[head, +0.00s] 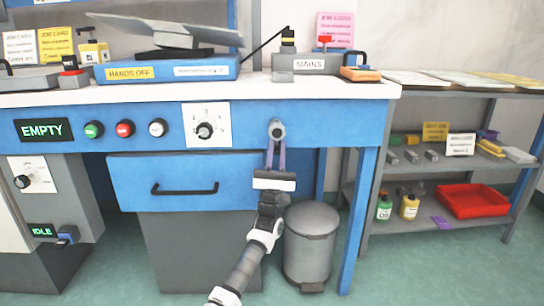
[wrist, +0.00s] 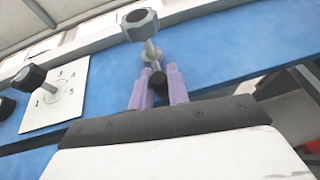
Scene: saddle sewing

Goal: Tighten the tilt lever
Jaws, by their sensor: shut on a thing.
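The tilt lever (head: 277,130) is on the blue front face of the bench, right of the numbered dial. In the wrist view it shows as a dark round knob with a pale end face (wrist: 139,22) on a short metal stem, with a dark lower end between the fingers. My gripper (head: 276,146) reaches up to it from below. Its two purple fingers (wrist: 159,80) stand on either side of the lever's lower end and are shut on it. The exact contact faces are partly hidden.
A numbered dial (head: 204,130) and several push buttons sit left of the lever. Below are a blue drawer (head: 190,180) with a black handle and a grey bin (head: 311,240). A grey shelf unit (head: 440,168) stands at right. The floor in front is partly clear.

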